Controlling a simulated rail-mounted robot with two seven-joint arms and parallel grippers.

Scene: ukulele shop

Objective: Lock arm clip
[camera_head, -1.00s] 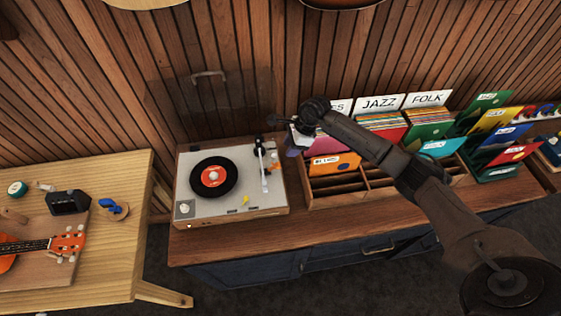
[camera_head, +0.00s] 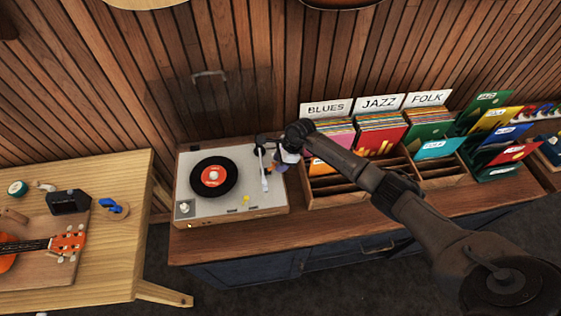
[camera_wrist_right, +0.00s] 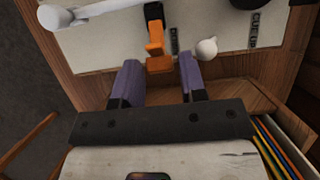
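The turntable (camera_head: 228,210) stands on the wooden cabinet with a black record on it. Its pale tonearm (camera_head: 264,178) lies along the deck's right side; an end of it also shows top left in the right wrist view (camera_wrist_right: 62,17). The orange arm clip (camera_wrist_right: 155,44) stands upright by a black part at the deck's edge. My right gripper (camera_wrist_right: 158,62) is open, its two purple fingers on either side of the clip's near end. I cannot tell whether they touch it. In the head view my right gripper (camera_head: 280,160) is by the deck's right side, partly hidden by its wrist.
A small white knob (camera_wrist_right: 207,48) stands just right of the clip. Wooden record bins (camera_head: 335,187) with sleeves are close right of the turntable. A workbench (camera_head: 115,240) with an orange ukulele (camera_head: 40,245) is at the left. The cabinet's front strip is clear.

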